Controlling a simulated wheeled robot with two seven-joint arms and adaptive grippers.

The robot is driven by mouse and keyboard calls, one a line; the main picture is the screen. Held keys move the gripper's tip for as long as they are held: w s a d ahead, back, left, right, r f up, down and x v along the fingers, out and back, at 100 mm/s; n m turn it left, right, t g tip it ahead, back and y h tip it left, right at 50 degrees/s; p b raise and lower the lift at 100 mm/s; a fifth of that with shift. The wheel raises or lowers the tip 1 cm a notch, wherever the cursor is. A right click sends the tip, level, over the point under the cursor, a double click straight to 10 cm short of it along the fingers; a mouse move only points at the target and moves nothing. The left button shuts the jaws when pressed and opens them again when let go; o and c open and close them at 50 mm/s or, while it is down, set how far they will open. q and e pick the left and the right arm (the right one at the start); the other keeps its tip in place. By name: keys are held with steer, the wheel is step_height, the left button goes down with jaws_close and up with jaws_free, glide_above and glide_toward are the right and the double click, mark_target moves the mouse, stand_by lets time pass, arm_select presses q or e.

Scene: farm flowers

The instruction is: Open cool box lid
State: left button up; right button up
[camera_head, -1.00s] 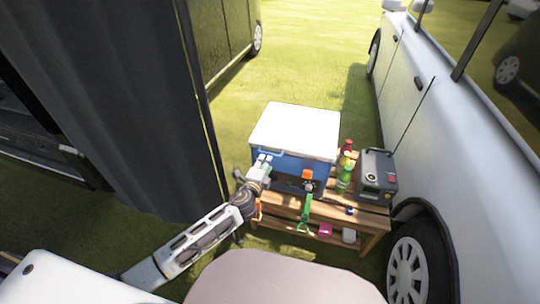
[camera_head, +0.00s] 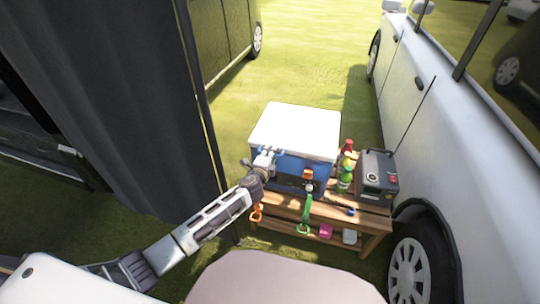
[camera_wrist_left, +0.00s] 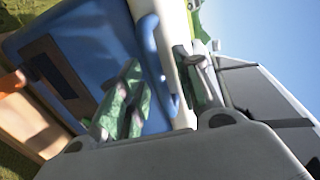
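The cool box has a blue body (camera_head: 305,168) and a white lid (camera_head: 296,130), which lies shut on top. My left gripper (camera_head: 268,156) is at the left part of the box's front, just under the lid's front edge. In the left wrist view its two fingers (camera_wrist_left: 162,92) are spread apart. A blue curved handle (camera_wrist_left: 152,50) on the box front shows between them beside the white lid edge (camera_wrist_left: 178,35). I cannot tell whether a finger touches the handle. My right gripper is not in view.
The box stands on a wooden table (camera_head: 335,212). Bottles (camera_head: 345,172) and a grey device (camera_head: 377,173) stand right of it. Orange (camera_head: 256,213) and green (camera_head: 305,213) tools hang at the front. A white vehicle (camera_head: 445,150) is close on the right, a dark curtain (camera_head: 120,100) on the left.

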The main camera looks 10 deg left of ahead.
arm_select(q)
steer(key=shift+w, duration=0.1)
steer(key=shift+c, duration=0.3)
jaws_close()
stand_by(0.4)
